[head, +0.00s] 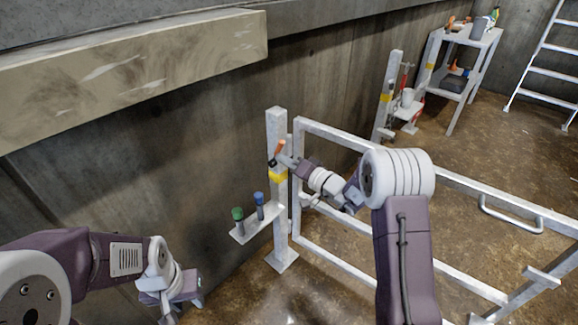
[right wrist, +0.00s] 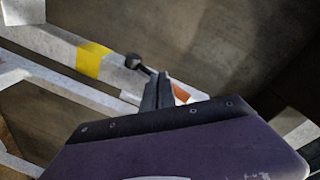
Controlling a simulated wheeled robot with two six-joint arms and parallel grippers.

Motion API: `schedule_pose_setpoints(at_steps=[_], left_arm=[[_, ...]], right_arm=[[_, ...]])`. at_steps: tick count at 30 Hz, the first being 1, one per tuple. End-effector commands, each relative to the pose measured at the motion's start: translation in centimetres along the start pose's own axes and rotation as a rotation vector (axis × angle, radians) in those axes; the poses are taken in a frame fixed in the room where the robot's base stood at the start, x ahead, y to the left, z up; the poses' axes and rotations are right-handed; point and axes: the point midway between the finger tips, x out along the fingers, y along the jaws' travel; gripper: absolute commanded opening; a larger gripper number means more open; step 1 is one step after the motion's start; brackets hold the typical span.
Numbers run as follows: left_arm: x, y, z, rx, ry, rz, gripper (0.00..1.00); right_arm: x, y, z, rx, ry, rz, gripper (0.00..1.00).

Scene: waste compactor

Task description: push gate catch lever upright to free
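The catch lever (head: 278,149) is a small orange piece near the top of the pale gate post (head: 277,125), just above a yellow band. It leans at a slant in the head view. In the right wrist view its orange part (right wrist: 181,94) shows beside my fingers, and a dark round knob (right wrist: 133,60) on a short stalk shows on their other side. My right gripper (head: 287,160) is at the lever with its fingers together; whether they touch it I cannot tell. My left gripper (head: 190,297) is low at the left, away from the post; its fingers are unclear.
The gate frame (head: 345,138) of pale bars stands right of the post. A small shelf (head: 240,234) on the post holds a green-topped item (head: 238,214) and a blue-topped item (head: 259,199). A work table (head: 455,95) and a ladder (head: 540,60) stand at the back right.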

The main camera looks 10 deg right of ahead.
Motion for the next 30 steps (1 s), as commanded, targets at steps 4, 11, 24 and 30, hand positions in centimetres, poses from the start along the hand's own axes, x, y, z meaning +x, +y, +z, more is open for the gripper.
schedule_pose_setpoints(at_steps=[4,11,24,30], left_arm=[[0.2,0.0,0.0,0.000,0.000,0.000,0.36],[0.4,0.0,0.1,0.000,0.000,0.000,0.36],[0.9,0.0,0.1,0.000,0.000,0.000,0.36],[1.1,0.0,0.1,0.000,0.000,0.000,0.36]], right_arm=[[0.3,0.0,0.1,0.001,0.000,0.000,0.00],[0.8,-0.1,0.1,0.001,-0.001,0.000,0.00],[1.7,-0.1,0.1,0.000,-0.001,0.000,0.00],[2.0,-0.2,0.1,0.001,-0.001,0.001,0.00]])
